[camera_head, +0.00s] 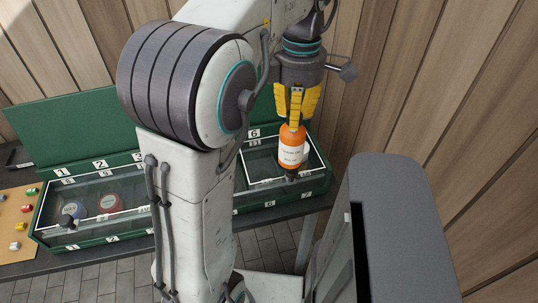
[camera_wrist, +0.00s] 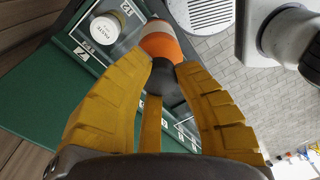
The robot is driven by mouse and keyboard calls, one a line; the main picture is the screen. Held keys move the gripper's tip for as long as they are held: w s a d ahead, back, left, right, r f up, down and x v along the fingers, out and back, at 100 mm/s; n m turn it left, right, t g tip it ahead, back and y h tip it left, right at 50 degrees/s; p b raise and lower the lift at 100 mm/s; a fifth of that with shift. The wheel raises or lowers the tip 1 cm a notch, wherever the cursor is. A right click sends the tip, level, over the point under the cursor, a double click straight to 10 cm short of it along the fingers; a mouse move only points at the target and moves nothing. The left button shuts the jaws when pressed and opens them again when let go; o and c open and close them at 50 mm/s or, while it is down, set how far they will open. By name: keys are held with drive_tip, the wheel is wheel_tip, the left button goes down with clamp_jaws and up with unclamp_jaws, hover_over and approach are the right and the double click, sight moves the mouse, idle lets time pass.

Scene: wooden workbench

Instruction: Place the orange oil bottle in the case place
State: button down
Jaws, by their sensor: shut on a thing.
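The orange oil bottle (camera_head: 291,143) has a white label and hangs below my gripper (camera_head: 296,122) in the head view. My gripper's yellow fingers are shut on its dark top. In the wrist view the bottle (camera_wrist: 160,42) shows beyond the fingertips (camera_wrist: 165,68), with the dark cap between them. The green case (camera_head: 318,186) stands on the bench. The bottle appears over its right-hand section, near the label 6. I cannot tell whether its base touches the case floor. My arm hides the middle of the case.
A white-lidded jar (camera_wrist: 105,29) sits in the case near the bottle. Small coloured pieces lie on a wooden board (camera_head: 17,240) at far left.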

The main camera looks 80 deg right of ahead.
drive_tip(key=w+d+f+p, duration=0.6)
drive_tip(key=w+d+f, duration=0.1)
drive_tip(key=f, duration=0.3)
drive_tip(key=shift+w+d+f, duration=0.25)
drive_tip(key=shift+w+f, duration=0.1)
drive_tip(key=shift+w, duration=0.2)
drive_tip(key=shift+f, duration=0.15)
drive_tip(key=c, duration=1.1)
unclamp_jaws()
wheel_tip(320, 180, up, 12)
drive_tip(key=shift+d+r+p, duration=0.15)
drive_tip(key=shift+p, duration=0.15)
